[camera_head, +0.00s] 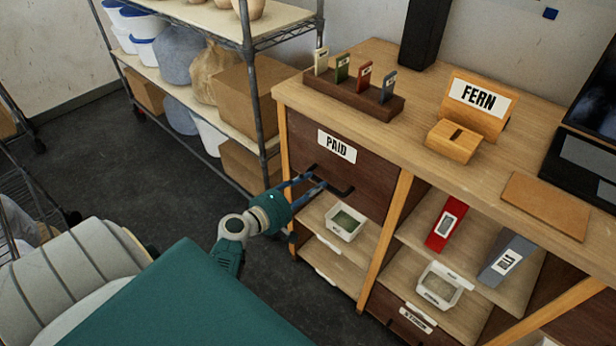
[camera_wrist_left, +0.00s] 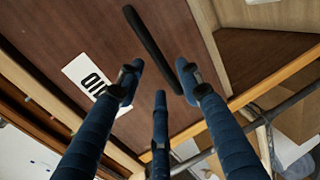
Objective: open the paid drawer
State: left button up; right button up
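The paid drawer (camera_head: 310,165) is a dark brown front with a white PAID label (camera_head: 337,146), set at the left end of the wooden counter. It looks shut. Its black bar handle (camera_head: 342,191) runs across the front below the label. My left gripper (camera_head: 316,182) is at the handle with its blue fingers apart. In the left wrist view the handle (camera_wrist_left: 150,42) runs between the spread fingers of the gripper (camera_wrist_left: 158,82). I cannot tell whether any finger touches it. The label (camera_wrist_left: 90,80) is partly hidden behind a finger. My right gripper is out of view.
On the counter (camera_head: 400,150) stand a rack of coloured tags (camera_head: 352,95), a FERN sign (camera_head: 478,100) and a wooden slotted box (camera_head: 453,140). Open shelves below hold a white bin (camera_head: 345,222) and red and grey binders (camera_head: 446,222). A metal shelf rack (camera_head: 247,70) stands close on the left.

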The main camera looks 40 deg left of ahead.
pick_arm(q)
jog(key=f+v, duration=0.1)
jog(key=v, duration=0.4)
jog(key=s+d+f+m+g, duration=0.2)
jog(key=s+d+f, duration=0.2)
jog(key=f, duration=0.6)
jog(key=s+d+f+m+g, duration=0.2)
jog(key=s+d+f+g, duration=0.1)
jog(key=f, duration=0.7)
jog(key=s+d+f+m+g, duration=0.3)
jog(key=s+d+f, duration=0.1)
jog(key=f, duration=0.6)
jog(key=shift+s+d+f+h, duration=0.15)
jog(key=shift+s+d+h, duration=0.2)
jog(key=shift+s, duration=0.2)
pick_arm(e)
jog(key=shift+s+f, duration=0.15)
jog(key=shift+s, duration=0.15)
